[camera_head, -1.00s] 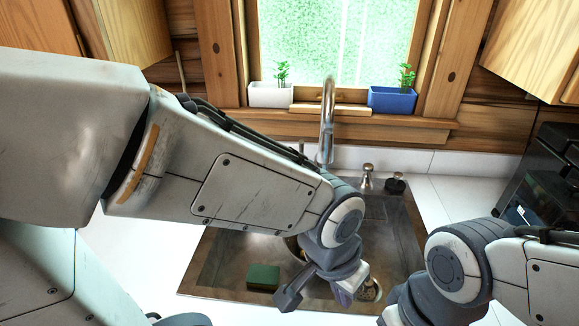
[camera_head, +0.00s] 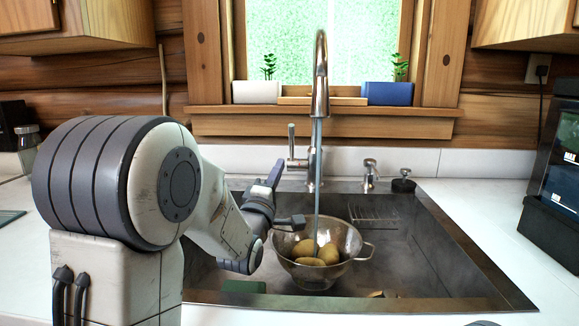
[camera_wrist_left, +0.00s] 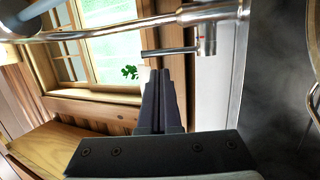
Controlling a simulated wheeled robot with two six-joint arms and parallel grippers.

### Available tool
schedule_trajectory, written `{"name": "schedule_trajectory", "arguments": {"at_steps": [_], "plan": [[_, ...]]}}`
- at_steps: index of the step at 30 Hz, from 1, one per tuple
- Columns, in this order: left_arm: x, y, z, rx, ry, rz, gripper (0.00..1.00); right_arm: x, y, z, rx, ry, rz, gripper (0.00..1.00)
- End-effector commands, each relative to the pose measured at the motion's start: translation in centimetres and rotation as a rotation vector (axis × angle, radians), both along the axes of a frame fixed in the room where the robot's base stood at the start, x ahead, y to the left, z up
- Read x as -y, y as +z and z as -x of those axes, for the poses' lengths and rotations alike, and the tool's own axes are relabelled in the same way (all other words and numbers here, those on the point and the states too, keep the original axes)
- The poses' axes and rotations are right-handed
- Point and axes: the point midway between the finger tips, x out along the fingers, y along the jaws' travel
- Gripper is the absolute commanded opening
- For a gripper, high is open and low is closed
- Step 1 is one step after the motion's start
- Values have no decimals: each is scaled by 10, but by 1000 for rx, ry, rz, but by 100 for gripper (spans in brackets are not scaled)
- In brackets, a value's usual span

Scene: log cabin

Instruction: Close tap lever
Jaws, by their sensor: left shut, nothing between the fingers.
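The steel tap (camera_head: 320,85) stands behind the sink, and water (camera_head: 317,180) runs from its spout. Its thin lever (camera_head: 291,140) points straight up on the left side of the tap base. My left gripper (camera_head: 276,168) is shut and empty, just left of and slightly below the lever. In the left wrist view the tap (camera_wrist_left: 125,27) lies sideways, and its lever (camera_wrist_left: 170,52) crosses just beyond the shut fingertips of my left gripper (camera_wrist_left: 161,73). A small gap appears between them, but contact cannot be told for sure. My right gripper is out of view.
A metal colander (camera_head: 345,240) with several potatoes sits in the sink (camera_head: 455,260) under the stream. A green sponge (camera_head: 243,286) lies at the sink's front left. Planters (camera_head: 388,93) stand on the windowsill.

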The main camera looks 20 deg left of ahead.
Motion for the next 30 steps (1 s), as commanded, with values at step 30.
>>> {"name": "schedule_trajectory", "arguments": {"at_steps": [30], "plan": [[-9,37,-92,19,-1,10,0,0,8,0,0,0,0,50]]}}
